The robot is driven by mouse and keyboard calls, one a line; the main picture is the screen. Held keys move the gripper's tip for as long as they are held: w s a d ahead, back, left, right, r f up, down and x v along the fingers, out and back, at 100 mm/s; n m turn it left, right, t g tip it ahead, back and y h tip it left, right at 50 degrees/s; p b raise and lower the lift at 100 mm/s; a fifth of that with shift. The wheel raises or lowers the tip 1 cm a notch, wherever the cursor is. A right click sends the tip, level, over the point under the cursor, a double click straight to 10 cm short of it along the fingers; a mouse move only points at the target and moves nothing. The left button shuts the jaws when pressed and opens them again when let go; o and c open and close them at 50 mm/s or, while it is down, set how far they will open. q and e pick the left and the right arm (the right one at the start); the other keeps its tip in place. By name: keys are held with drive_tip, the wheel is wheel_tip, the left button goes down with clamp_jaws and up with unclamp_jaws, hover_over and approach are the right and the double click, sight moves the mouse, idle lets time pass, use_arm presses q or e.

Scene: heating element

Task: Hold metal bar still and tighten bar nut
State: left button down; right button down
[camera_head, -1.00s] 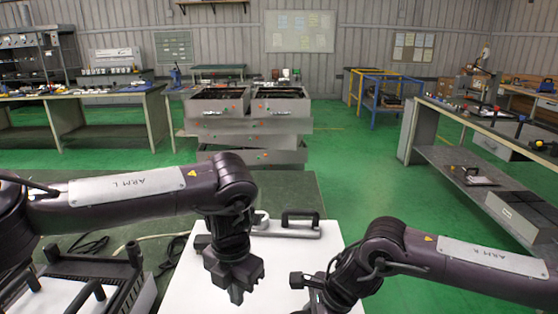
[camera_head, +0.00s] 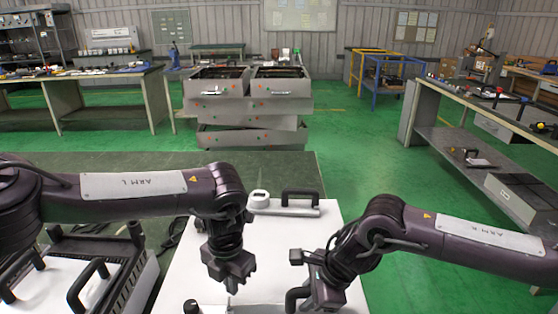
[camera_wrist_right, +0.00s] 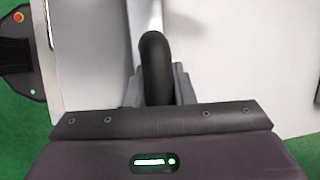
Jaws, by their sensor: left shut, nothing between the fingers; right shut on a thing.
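A white panel (camera_head: 250,240) lies in front of me. A grey metal bar (camera_head: 285,210) with a black handle (camera_head: 300,194) and a round white piece (camera_head: 258,199) lies across its far end. At the near end is another black handle (camera_head: 296,297), with part of a pale bar (camera_head: 214,308) beside it, cut off by the picture's edge. My right gripper (camera_head: 318,303) is shut on this near handle, which shows between the fingers in the right wrist view (camera_wrist_right: 156,65). My left gripper (camera_head: 231,287) is shut and empty above the panel, left of the handle. I cannot make out the nut.
A similar unit with a black handle (camera_head: 88,284) stands close on the left. Stacked grey cabinets (camera_head: 250,105) stand behind the green table (camera_head: 140,170). Workbenches are further off on both sides. The middle of the panel is clear.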

use_arm(q)
drive_tip(key=shift+s+f, duration=0.1)
drive_tip(key=shift+s, duration=0.65)
idle(1.0)
drive_tip(key=shift+s+d, duration=0.1)
drive_tip(key=shift+d, duration=0.2)
drive_tip(key=shift+s+d, duration=0.1)
drive_tip(key=shift+d, duration=0.25)
drive_tip(key=shift+s+d, duration=0.25)
drive_tip(key=shift+d, duration=0.1)
drive_tip(key=shift+w+d, duration=0.1)
drive_tip(key=shift+d, duration=0.05)
idle(0.5)
drive_tip(key=shift+w+d, duration=0.15)
drive_tip(key=shift+d, duration=0.05)
wheel_tip(320, 180, up, 6)
idle(0.4)
